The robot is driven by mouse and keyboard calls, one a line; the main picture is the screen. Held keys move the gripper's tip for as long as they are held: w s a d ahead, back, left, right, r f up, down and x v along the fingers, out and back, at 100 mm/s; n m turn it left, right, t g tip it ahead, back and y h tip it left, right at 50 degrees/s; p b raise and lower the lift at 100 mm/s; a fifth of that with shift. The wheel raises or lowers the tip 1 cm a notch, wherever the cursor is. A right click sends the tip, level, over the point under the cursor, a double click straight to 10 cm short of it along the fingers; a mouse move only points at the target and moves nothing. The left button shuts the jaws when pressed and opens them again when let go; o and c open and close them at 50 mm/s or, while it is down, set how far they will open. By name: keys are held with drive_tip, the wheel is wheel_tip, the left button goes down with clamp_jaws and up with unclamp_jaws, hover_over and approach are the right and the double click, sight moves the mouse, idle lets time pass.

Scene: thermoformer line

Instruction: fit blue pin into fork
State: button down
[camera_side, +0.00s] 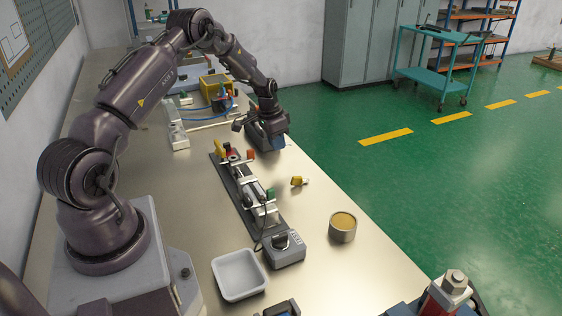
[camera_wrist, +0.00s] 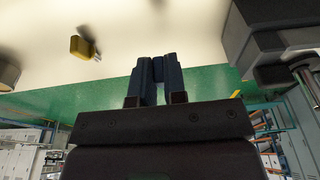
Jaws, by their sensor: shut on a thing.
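My gripper (camera_side: 279,142) hangs near the bench's right edge, beyond the far end of the long grey fixture (camera_side: 245,197). The wrist view shows its two dark fingers (camera_wrist: 158,75) shut on a small blue piece, which I take for the blue pin (camera_wrist: 158,69). The fingers cover most of it. A blue spot also shows at the gripper in the side view, too small to make out. The fixture carries pale cylindrical parts and yellow, red, orange and green pieces. I cannot tell which part of it is the fork.
A yellow piece with metal prongs (camera_side: 299,181) lies right of the fixture; it also shows in the wrist view (camera_wrist: 82,47). A round tin (camera_side: 343,226) and white tray (camera_side: 238,274) stand nearer. A dark grey box (camera_side: 260,140) is close behind my gripper.

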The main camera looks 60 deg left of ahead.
drive_tip(key=shift+r, duration=0.1)
wheel_tip(320, 180, up, 14)
drive_tip(key=g, duration=0.3)
drive_tip(key=m+g+y, duration=0.6)
drive_tip(key=g, duration=0.4)
hover_over(237, 158)
drive_tip(key=shift+f, duration=2.6)
drive_tip(key=shift+f, duration=2.9)
drive_tip(key=shift+f, duration=1.7)
